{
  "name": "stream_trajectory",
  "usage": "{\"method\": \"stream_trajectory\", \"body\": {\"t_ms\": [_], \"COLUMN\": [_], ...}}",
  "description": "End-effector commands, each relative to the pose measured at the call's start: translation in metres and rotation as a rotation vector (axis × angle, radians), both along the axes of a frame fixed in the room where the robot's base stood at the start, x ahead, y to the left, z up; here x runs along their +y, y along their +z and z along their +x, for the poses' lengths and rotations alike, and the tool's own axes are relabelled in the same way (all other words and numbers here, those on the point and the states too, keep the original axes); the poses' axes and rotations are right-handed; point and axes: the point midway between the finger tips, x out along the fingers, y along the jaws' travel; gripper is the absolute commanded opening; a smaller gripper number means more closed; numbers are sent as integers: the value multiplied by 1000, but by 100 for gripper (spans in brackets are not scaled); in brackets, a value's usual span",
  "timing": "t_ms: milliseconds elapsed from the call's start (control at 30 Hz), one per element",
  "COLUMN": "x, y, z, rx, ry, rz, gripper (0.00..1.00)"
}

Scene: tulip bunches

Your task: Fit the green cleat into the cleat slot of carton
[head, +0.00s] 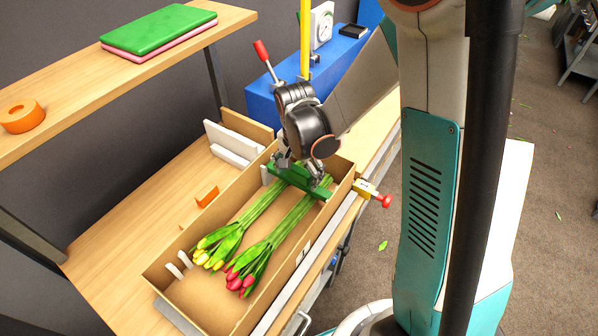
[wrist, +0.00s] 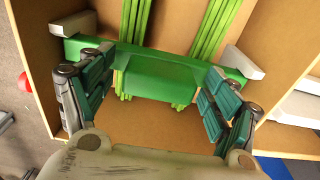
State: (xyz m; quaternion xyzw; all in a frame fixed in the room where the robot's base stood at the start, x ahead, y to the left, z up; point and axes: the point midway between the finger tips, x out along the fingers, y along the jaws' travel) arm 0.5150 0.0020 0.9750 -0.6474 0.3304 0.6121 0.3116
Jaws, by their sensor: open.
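The green cleat (head: 298,181) lies across the tulip stems inside the cardboard carton (head: 205,312), near its far end. In the wrist view the cleat (wrist: 155,77) spans the carton, and its two ends meet pale grey slot pieces (wrist: 243,62) at the side walls. It looks level with them; whether it is fully seated I cannot tell. My gripper (wrist: 160,88) is open, with one finger on each side of the cleat's raised middle block, apart from it. In the head view my gripper (head: 303,172) is just above the cleat and partly hides it.
Yellow tulips (head: 216,247) and red tulips (head: 247,272) lie in the carton. White blocks (head: 232,142) and an orange piece (head: 207,196) are beside it. A blue box (head: 262,100) with a red-knobbed lever stands behind. A shelf (head: 70,105) overhangs the left.

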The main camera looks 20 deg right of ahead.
Motion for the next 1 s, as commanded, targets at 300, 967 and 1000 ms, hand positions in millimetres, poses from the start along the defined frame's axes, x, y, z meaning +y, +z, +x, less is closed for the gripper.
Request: {"method": "stream_trajectory", "body": {"t_ms": [300,967,1000], "x": [1,6,6], "y": [14,115,117], "z": [-1,-3,-4], "rx": [0,0,0], "ry": [0,0,0], "rz": [0,0,0], "gripper": [81,81,81]}}
